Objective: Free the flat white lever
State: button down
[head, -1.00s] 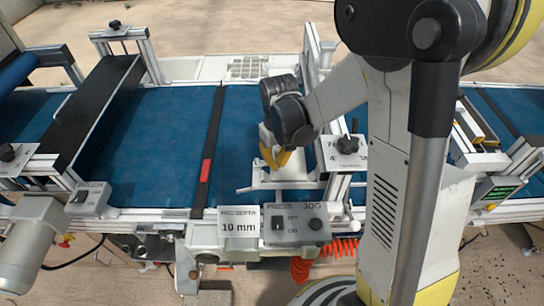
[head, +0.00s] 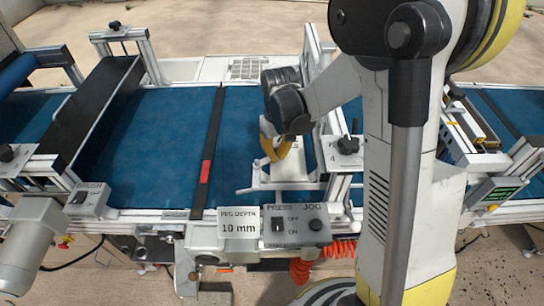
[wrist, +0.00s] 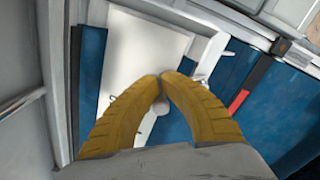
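A flat white lever (head: 262,189) lies along the front edge of a white plate (head: 291,171) over the blue belt in the head view. In the wrist view the lever (wrist: 213,55) slants beside the plate (wrist: 140,52); the yellow fingers hide its middle. A round grey knob or pivot (wrist: 160,107) shows between the fingers. My gripper (wrist: 160,77) points down over the plate and lever, its tips together with nothing visible between them. In the head view my gripper (head: 277,158) appears just above the plate; contact cannot be told.
A grey switch box (head: 296,225) and a "10 mm" card (head: 239,228) stand in front. A bracket with a black knob (head: 348,145) stands close right of the plate. A dark strip with a red mark (head: 206,172) crosses the belt (head: 150,140) at left, where the belt is clear.

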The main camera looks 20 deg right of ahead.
jog(key=shift+w, duration=0.85)
jog(key=shift+w+a, duration=0.2)
jog(key=shift+w, duration=0.55)
jog(key=shift+w+a, duration=0.1)
jog(key=shift+w, duration=0.05)
jog(key=shift+w+a, duration=0.3)
jog(key=shift+w, duration=0.2)
